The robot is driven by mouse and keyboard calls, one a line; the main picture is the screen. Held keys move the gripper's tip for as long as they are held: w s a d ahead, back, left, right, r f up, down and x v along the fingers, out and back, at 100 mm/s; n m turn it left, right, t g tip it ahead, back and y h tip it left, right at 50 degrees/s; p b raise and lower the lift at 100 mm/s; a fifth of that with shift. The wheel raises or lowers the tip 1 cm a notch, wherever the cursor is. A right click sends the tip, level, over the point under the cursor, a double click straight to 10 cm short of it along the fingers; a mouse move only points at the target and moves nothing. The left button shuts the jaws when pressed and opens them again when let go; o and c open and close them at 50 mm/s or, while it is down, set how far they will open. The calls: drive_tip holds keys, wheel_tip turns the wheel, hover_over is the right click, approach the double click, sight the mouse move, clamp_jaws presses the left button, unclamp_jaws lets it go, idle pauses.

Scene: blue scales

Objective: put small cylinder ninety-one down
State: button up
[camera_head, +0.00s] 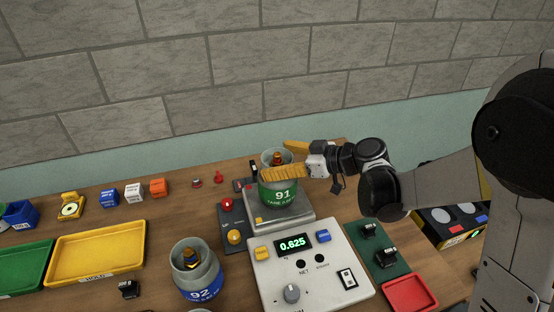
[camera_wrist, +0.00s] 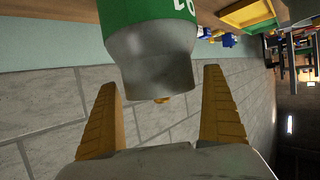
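Small cylinder ninety-one (camera_head: 279,194) is a grey gas cylinder with a green band marked 91. It stands upright on the metal pan of the scale (camera_head: 288,222), whose display (camera_head: 293,243) reads 0.625. My gripper (camera_head: 275,158) reaches in from the right with its yellow fingers on either side of the cylinder's top. In the wrist view the fingers (camera_wrist: 160,77) are spread, with gaps visible between them and the cylinder's grey collar (camera_wrist: 150,55). The gripper is open. The near finger hides part of the cylinder's upper side in the head view.
Cylinder 92 (camera_head: 196,271), with a blue band, stands at front left. A yellow tray (camera_head: 97,255), green tray (camera_head: 22,266) and red tray (camera_head: 409,293) lie around. Small coloured blocks (camera_head: 134,192) line the back. A dark panel with an orange knob (camera_head: 234,237) adjoins the scale.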

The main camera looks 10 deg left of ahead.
drive_tip(key=shift+r, duration=0.25)
drive_tip(key=p+v, duration=0.2)
drive_tip(key=v, duration=1)
drive_tip(key=s+d+m+t+h, duration=0.2)
drive_tip(key=s+d+m+h, duration=1)
drive_tip(key=s+d, duration=0.6)
drive_tip(key=shift+s+r+m+t+h, duration=0.3)
drive_tip(key=shift+s+m+t+h, duration=0.1)
drive_tip(key=shift+m, duration=0.7)
drive_tip(key=shift+a+f, duration=0.1)
drive_tip(key=shift+f, duration=0.05)
wheel_tip(320, 180, down, 8)
drive_tip(key=b, duration=0.8)
